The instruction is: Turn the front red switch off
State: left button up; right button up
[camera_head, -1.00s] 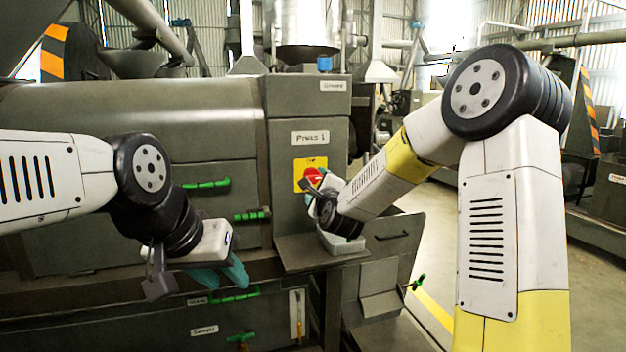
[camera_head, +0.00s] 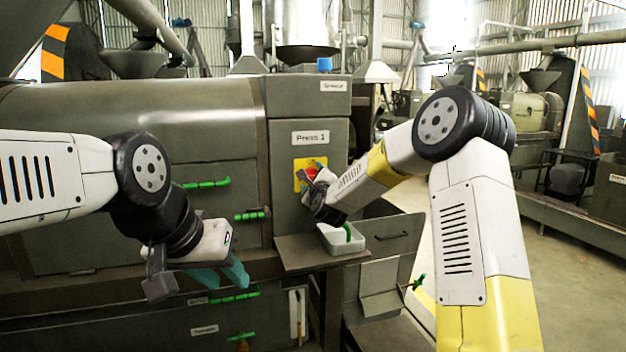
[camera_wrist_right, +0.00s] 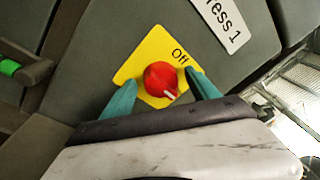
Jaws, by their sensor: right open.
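The red switch (camera_wrist_right: 161,79) is a round knob on a yellow plate (camera_wrist_right: 143,62) marked "Off" at its upper right. A white mark on the knob points to the lower right in the right wrist view. In the head view the switch's yellow plate (camera_head: 298,182) sits under the "Press 1" label, with the knob partly hidden by my right gripper (camera_head: 314,183). My right gripper (camera_wrist_right: 160,88) is open, with one teal finger on each side of the knob; contact cannot be told. My left gripper (camera_head: 222,276) hangs at the lower left, away from the switch, its opening unclear.
The grey press (camera_head: 130,120) fills the left and has several green handles. A white tray (camera_head: 345,244) with something green in it stands on a ledge (camera_head: 300,258) below the switch. Open floor (camera_head: 560,270) lies to the right.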

jog(key=c, duration=1.4)
jog(key=shift+o, duration=0.2)
jog(key=n, duration=0.4)
jog(key=shift+f+n+t, duration=0.2)
jog(key=shift+n+t, duration=0.1)
jog(key=shift+n, duration=0.1)
jog(key=n, duration=0.5)
jog(key=shift+f+y, duration=0.1)
jog(key=shift+y, duration=0.3)
jog(key=n+y, duration=0.1)
jog(key=n, duration=0.4)
jog(key=shift+d+t, duration=0.15)
jog(key=shift+t, duration=0.15)
jog(key=shift+d+f+n+y, duration=0.1)
jog(key=shift+n+y, duration=0.4)
jog(key=shift+n, duration=1.9)
